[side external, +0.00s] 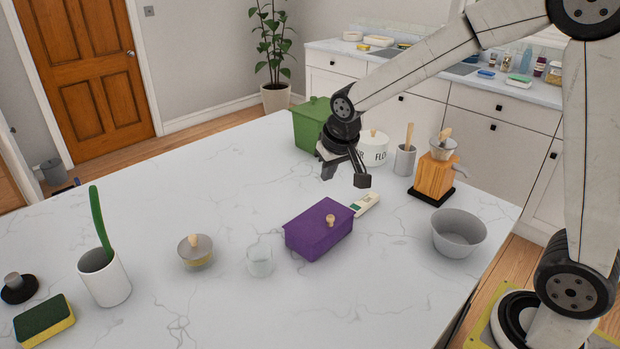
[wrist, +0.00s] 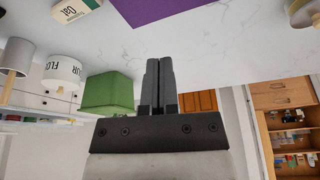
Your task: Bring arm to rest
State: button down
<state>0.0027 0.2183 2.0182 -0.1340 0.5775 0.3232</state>
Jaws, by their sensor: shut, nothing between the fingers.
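My gripper (side external: 347,172) hangs in the air above the white marbled worktop (side external: 200,222), behind the purple lidded box (side external: 319,229) in the side view. In the wrist view my gripper (wrist: 160,62) has its two dark fingers together with nothing between them. It touches no object that I can see. My arm reaches in from the right, bent over the worktop.
A green bin (side external: 309,124), a flour canister (side external: 373,149), a utensil cup (side external: 404,161) and a coffee grinder (side external: 433,178) stand near my gripper. A grey bowl (side external: 458,233) is at the right. The worktop's left middle is clear.

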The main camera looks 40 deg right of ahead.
jog(key=shift+s, duration=0.1)
jog(key=s+f+n, duration=0.1)
jog(key=s+f, duration=0.2)
jog(key=s, duration=0.5)
jog(key=s+a+f+n+g, duration=0.1)
jog(key=s+f, duration=0.3)
jog(key=s, duration=0.4)
jog(key=shift+a+f+n+y, duration=0.2)
jog(key=shift+n+y, duration=0.1)
jog(key=shift+y, duration=0.1)
